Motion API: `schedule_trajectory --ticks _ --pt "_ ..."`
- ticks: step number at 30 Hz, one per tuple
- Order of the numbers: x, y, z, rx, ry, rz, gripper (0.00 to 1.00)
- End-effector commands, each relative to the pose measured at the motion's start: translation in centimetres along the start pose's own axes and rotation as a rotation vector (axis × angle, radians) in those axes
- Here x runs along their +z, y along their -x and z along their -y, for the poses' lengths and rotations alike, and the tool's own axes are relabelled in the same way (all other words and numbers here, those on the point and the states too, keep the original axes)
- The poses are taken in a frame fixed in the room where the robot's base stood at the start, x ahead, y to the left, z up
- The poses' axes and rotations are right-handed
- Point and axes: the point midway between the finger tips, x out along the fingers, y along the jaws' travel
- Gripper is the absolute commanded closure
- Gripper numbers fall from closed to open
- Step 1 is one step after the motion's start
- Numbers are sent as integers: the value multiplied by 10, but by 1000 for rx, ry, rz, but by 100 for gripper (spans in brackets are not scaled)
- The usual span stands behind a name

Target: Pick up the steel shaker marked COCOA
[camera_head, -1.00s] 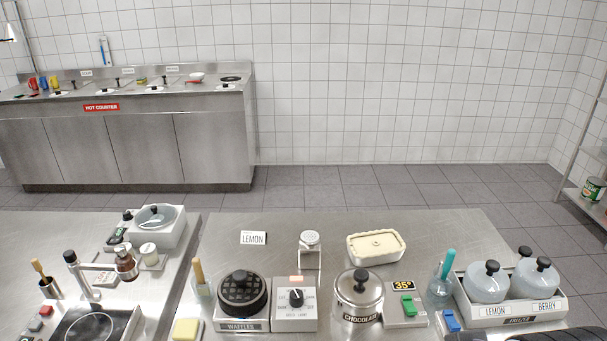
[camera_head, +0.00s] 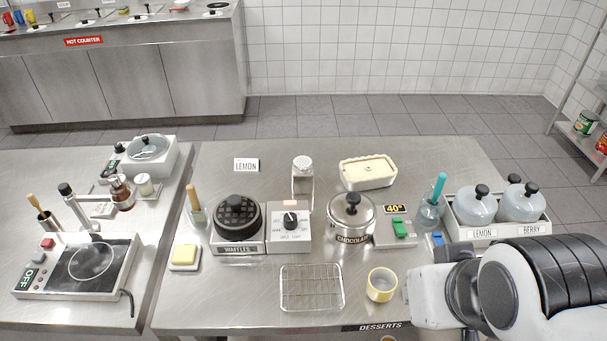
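A small shaker with a pale, perforated domed top (camera_head: 302,163) stands at the back of the middle counter, by an upright metal bracket behind the dial box. I cannot read the word COCOA on it or anywhere else. A small pale-topped jar (camera_head: 144,184) stands on the left counter; no marking on it can be read. My arm shows at the lower right, over the counter's front right part. My gripper's fingers do not show, and the arm is well apart from the shaker.
A waffle iron (camera_head: 238,218), dial box (camera_head: 289,228) and chocolate pot (camera_head: 351,218) stand in front of the shaker. A wire rack (camera_head: 312,288) and yellow cup (camera_head: 381,284) are nearer.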

Motion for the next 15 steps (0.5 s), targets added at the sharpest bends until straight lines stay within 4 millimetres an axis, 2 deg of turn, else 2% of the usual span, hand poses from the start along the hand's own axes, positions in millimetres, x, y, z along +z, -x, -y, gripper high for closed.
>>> schedule_trajectory --ticks 14,15 --pt "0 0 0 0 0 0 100" --pt "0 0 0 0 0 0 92"
